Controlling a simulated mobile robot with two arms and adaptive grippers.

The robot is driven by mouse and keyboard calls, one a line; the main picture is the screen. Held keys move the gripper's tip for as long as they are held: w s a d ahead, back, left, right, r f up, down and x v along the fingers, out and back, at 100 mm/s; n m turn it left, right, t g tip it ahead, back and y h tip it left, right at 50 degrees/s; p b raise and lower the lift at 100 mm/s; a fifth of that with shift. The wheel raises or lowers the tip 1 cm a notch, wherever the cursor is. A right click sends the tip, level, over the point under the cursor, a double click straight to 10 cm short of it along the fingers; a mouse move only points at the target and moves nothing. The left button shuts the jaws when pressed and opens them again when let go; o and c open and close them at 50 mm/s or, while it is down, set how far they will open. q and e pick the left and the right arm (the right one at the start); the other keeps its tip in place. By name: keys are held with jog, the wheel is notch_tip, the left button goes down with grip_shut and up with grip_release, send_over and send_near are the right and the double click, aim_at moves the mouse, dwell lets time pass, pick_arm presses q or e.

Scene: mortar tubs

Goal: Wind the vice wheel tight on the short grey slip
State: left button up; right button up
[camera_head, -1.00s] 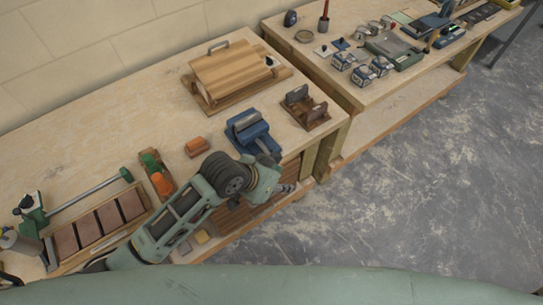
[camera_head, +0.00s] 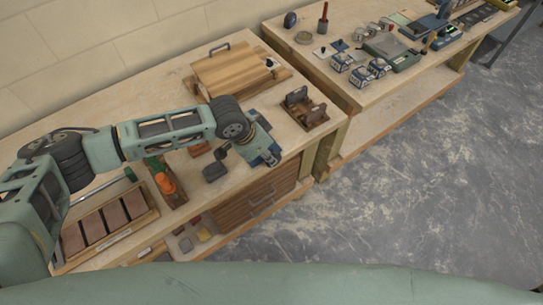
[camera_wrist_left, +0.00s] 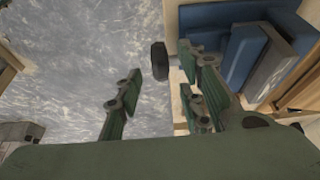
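The blue vice (camera_wrist_left: 240,17) is at the right of the left wrist view. A pale grey plate (camera_wrist_left: 272,72) stands against its blue body; I cannot tell if this is the slip or a jaw face. The dark vice wheel (camera_wrist_left: 159,62) shows edge-on. My left gripper (camera_wrist_left: 160,88) is open, its fingers apart, with the wheel showing between and beyond them; no contact is visible. My right gripper is out of view.
An orange-brown block (camera_head: 200,150) and a dark block (camera_head: 215,167) are left of the vice. A wooden holder (camera_head: 312,113) stands to its right, and a wooden board (camera_head: 232,72) lies behind. The floor to the right is clear.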

pick_arm(q)
jog(key=shift+p+x, duration=0.45)
jog(key=shift+x, duration=2.25)
jog(key=shift+r, duration=0.1)
grip_shut()
